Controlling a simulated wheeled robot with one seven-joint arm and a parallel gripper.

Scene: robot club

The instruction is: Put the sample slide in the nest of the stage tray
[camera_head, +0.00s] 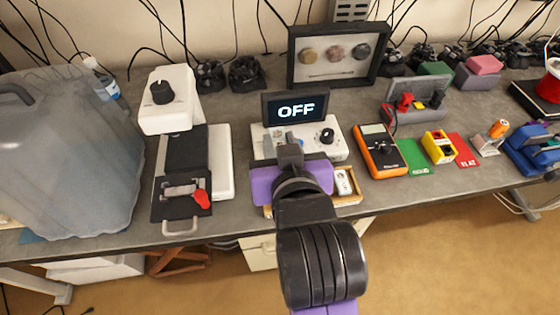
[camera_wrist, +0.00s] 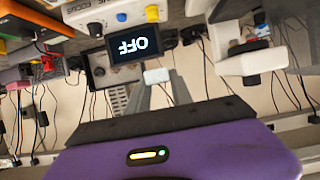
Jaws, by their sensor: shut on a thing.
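In the wrist view my gripper (camera_wrist: 157,82) is shut on a small pale piece, the sample slide (camera_wrist: 157,75), held at the fingertips. In the head view my gripper (camera_head: 290,153) is above the front of the bench, before the white control box; the slide cannot be made out there. The black stage tray (camera_head: 160,211) with a grey front handle is to the left, under the white microscope (camera_head: 165,100). A light grey nest area (camera_head: 182,189) shows on it, with a red lever (camera_head: 202,199) at its right. My gripper is well apart from the tray.
The control box (camera_head: 335,150) with a screen (camera_head: 296,107) reading OFF stands behind my gripper. A wooden tray (camera_head: 350,199) is partly hidden by my gripper. An orange meter (camera_head: 380,150) is to the right, a large clear bin (camera_head: 65,160) far left. Bare bench lies between microscope and gripper.

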